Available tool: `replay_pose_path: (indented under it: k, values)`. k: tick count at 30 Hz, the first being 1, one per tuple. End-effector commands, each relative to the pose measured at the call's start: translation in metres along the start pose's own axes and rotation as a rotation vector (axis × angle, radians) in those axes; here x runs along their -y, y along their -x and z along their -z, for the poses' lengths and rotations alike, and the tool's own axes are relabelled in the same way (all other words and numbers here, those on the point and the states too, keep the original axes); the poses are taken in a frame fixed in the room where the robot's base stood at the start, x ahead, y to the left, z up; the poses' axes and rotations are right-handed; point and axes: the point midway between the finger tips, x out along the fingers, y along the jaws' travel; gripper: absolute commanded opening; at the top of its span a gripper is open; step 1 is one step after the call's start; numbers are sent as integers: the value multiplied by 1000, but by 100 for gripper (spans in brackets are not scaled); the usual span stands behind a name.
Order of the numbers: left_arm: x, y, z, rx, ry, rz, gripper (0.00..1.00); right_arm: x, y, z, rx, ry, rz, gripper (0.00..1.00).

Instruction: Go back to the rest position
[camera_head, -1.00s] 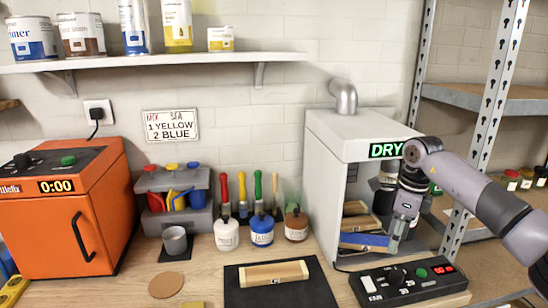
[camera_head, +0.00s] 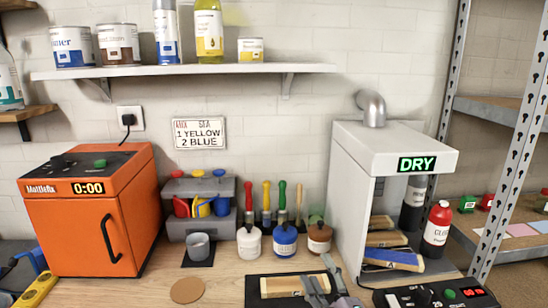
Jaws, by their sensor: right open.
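My right gripper (camera_head: 325,284) is at the bottom edge of the view, above the black mat. Its grey fingers are apart with nothing between them. Most of my right arm is out of view. My left gripper is not in view. A wooden piece (camera_head: 282,286) lies on the black mat (camera_head: 258,301), partly behind the fingers. A blue-faced wooden piece (camera_head: 394,258) lies low in the open white drying box (camera_head: 345,190), its near end at the opening.
An orange mixer (camera_head: 70,230) stands at the left, and a control box (camera_head: 428,296) at the front right. White, blue and red-brown jars (camera_head: 285,240) stand behind the mat with brushes. A red bottle (camera_head: 437,230) stands at the drying box. A metal rack (camera_head: 515,150) is at the right.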

Motion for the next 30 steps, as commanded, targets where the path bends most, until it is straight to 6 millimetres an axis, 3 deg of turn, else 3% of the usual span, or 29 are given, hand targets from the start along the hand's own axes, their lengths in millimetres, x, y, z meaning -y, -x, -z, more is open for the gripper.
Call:
replay_pose_path:
  k: [3, 6, 9, 15, 25, 30]
  values:
    - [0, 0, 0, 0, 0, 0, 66, 40, 59, -59, 321, -297, 125, 50]
    - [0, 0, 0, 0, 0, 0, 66, 76, 117, -92, 563, -494, 236, 50]
    - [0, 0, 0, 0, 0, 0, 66, 105, 174, -108, 760, -640, 337, 50]
    - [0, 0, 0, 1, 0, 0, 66, 139, 259, -111, 1020, -812, 487, 50]
    - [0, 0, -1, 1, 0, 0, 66, 160, 364, -90, 1314, -970, 674, 50]
    - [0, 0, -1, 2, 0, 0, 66, 199, 356, -111, 1324, -963, 686, 50]
